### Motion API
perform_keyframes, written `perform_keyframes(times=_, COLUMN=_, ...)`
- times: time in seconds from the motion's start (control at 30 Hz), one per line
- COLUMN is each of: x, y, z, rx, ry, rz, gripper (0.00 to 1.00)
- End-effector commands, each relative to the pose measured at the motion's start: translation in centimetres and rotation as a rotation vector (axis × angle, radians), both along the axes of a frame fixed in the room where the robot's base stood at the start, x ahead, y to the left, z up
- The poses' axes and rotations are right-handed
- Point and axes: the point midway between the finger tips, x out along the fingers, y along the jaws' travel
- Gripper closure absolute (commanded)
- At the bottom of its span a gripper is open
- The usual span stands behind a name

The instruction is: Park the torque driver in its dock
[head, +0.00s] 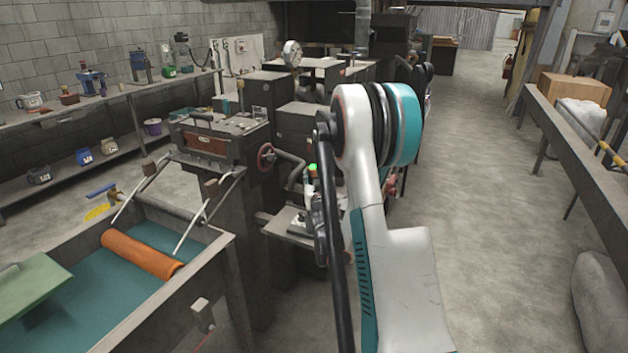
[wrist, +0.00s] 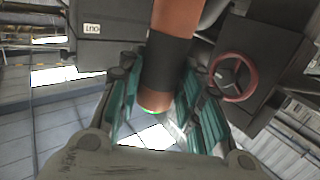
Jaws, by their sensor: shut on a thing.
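In the wrist view my gripper (wrist: 158,78) has its teal-padded fingers closed on either side of the torque driver (wrist: 168,62). The driver is a cylinder with orange-brown parts, a wide black band and a small green spot near its lower end. It runs slightly tilted between the fingers. In the head view my own arm fills the middle and hides my gripper. A small green-topped item (head: 312,170) shows just left of the arm, and I cannot tell whether it is part of the driver. I cannot make out the dock with certainty.
A small grey shelf (head: 290,232) with dark items on it juts out left of my arm. A machine with a red handwheel (wrist: 232,78) is close on the right in the wrist view. A teal-bedded press (head: 150,285) stands front left. The aisle (head: 475,170) at right is clear.

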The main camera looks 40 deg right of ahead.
Motion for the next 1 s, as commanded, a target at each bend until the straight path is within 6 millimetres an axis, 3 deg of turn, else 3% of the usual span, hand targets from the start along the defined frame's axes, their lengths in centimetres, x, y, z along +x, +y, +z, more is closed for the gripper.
perform_keyframes(times=1.0, x=0.00, y=0.01, z=-1.03, rx=-0.001, ry=-0.001, rz=0.000, gripper=1.00)
